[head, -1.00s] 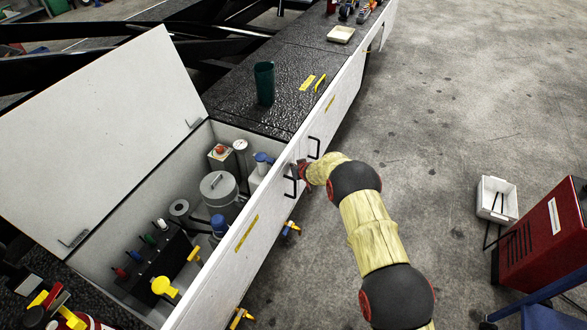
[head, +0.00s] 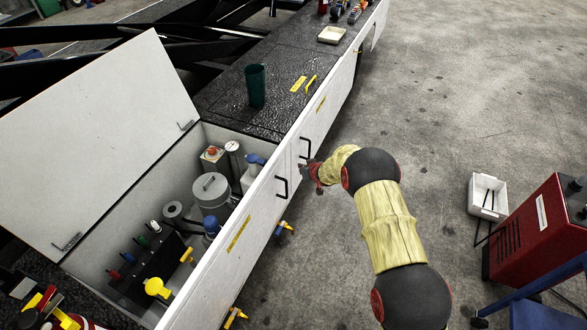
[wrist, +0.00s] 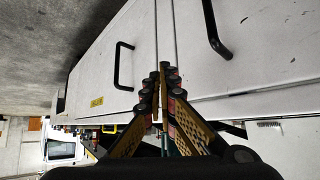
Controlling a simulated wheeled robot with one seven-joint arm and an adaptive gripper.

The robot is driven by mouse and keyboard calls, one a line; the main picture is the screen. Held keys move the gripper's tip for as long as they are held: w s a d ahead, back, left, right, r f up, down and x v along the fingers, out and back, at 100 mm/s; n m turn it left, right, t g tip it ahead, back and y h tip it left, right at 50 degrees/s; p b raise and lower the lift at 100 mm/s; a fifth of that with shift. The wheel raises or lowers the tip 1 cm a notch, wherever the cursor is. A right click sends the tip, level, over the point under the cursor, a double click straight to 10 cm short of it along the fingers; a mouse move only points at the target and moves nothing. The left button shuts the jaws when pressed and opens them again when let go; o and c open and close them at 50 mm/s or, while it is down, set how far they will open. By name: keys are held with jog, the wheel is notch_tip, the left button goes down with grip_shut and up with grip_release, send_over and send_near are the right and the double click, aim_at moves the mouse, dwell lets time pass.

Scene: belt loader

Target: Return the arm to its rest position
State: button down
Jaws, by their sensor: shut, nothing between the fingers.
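My arm reaches in from the lower right of the head view, wrapped in a pale yellow sleeve with dark joints. My gripper (head: 312,177) is by the white side panel of the belt loader, close to two black handles; in the head view it is small and partly hidden by my arm. In the wrist view my gripper (wrist: 165,72) has its fingers together with nothing between them. A black handle (wrist: 124,66) is left of the fingertips and another black handle (wrist: 214,32) is to the right. I see no contact with either.
An open compartment with a raised white lid (head: 95,140) holds a grey canister (head: 211,190) and valves. A green cup (head: 256,86) and a white tray (head: 331,35) stand on the black top. A red cabinet (head: 535,230) and a white bin (head: 487,194) are at right. Floor between is clear.

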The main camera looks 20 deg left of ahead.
jog(key=s+d+f+g+h, duration=0.1)
jog(key=s+d+f+h, duration=0.15)
jog(key=d, duration=0.25)
jog(key=s+d+f+g+h, duration=0.1)
jog(key=s+d+f, duration=0.1)
jog(key=s+d, duration=0.3)
jog(key=s+d+r+m+g+h, duration=0.1)
jog(key=s+d+r+g+h, duration=0.1)
jog(key=s+d+r, duration=0.4)
jog(key=s+d+r+m, duration=0.2)
jog(key=s+d+r, duration=0.5)
jog(key=s+r, duration=0.6)
jog(key=s+d+r+m+t, duration=0.1)
jog(key=s+d+r+m, duration=0.1)
jog(key=s+d+r, duration=0.5)
jog(key=s+d+r+m, duration=0.2)
jog(key=s+d+r, duration=0.5)
jog(key=s+r, duration=1.2)
jog(key=shift+r+t+p, duration=0.3)
jog(key=shift+r+t, duration=0.1)
jog(key=shift+r, duration=1.65)
